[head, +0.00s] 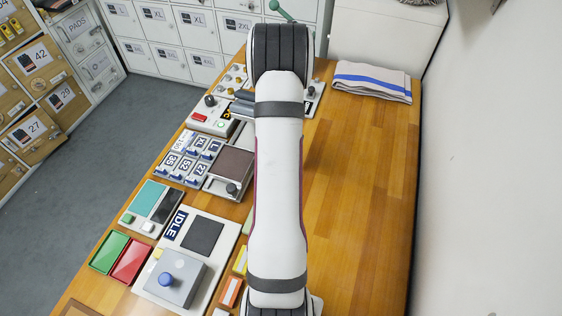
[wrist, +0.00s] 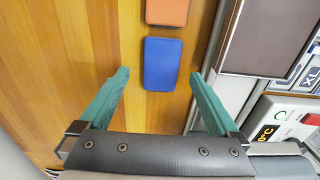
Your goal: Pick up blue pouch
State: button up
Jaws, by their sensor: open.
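The blue pouch (wrist: 162,64) is a flat blue rectangle with rounded corners, lying on the wooden table in the wrist view. My gripper (wrist: 160,75) has two teal fingers, spread wide, one to the left and one to the right of the pouch. The fingers are apart from the pouch and nothing is between them in a grip. How high they are above the table is hard to tell. In the head view my arm covers the pouch and my gripper.
An orange pouch (wrist: 167,11) lies just beyond the blue one. A brown pad (wrist: 262,35) in a pale housing stands close to the right finger. A panel with size keys (head: 188,158) is left of my arm. Table right of it (head: 350,200) is clear up to a folded cloth (head: 372,82).

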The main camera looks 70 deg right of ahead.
notch_tip(320, 180, down, 3)
jog(key=shift+w+r, duration=0.1)
jog(key=c, duration=1.4)
jog(key=shift+c, duration=0.2)
jog(key=shift+r, duration=0.1)
